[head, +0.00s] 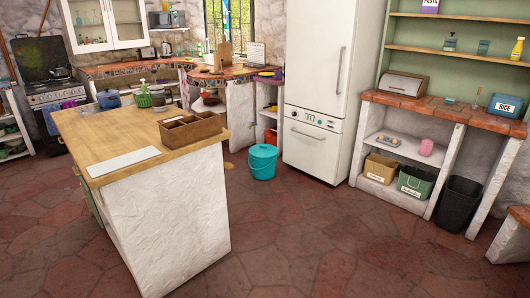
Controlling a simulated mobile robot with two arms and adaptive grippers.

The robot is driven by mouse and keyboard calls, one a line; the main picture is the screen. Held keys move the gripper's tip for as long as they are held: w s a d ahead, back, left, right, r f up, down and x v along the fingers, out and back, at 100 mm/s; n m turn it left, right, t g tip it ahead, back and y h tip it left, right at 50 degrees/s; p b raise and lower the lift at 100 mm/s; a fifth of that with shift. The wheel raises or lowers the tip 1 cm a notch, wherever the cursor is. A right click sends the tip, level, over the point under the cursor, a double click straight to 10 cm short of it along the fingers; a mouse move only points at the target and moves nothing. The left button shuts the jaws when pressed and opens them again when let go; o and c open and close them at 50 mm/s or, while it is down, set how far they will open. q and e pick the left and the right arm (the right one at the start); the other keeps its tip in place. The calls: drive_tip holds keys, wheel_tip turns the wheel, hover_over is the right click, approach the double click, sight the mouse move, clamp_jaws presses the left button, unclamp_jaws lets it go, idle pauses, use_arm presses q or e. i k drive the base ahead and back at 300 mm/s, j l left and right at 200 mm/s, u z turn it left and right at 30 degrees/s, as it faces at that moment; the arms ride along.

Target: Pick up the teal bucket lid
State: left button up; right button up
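A teal bucket (263,166) stands upright on the stone floor in the head view, between the white island and the white fridge. Its teal lid (264,151) sits on top of it. A thin handle shows at the bucket's side, but its details are too small to tell. Neither of my grippers shows in the head view.
The island (180,225) with a wooden top carries a wooden box (190,128) and stands left of the bucket. The fridge (320,90) stands right of it. A black bin (459,203) stands by the right shelf. The floor in front is clear.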

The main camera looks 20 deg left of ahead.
sight(259, 151)
drive_tip(key=i+j+u, duration=0.1)
drive_tip(key=i, duration=0.5)
drive_tip(key=i+j, duration=0.25)
drive_tip(key=i, duration=0.4)
drive_tip(key=i+j+u, duration=0.15)
drive_tip(key=i, duration=0.5)
drive_tip(key=i+l+z, duration=0.1)
drive_tip(key=i+z, duration=0.3)
drive_tip(key=i, duration=0.45)
drive_tip(key=i+j+z, duration=0.2)
drive_tip(key=i+z, duration=0.2)
drive_tip(key=i, duration=0.4)
drive_tip(key=i+j+u, duration=0.1)
drive_tip(key=i+u, duration=0.15)
drive_tip(key=i, duration=0.35)
drive_tip(key=i+u, duration=0.3)
drive_tip(key=i, duration=0.35)
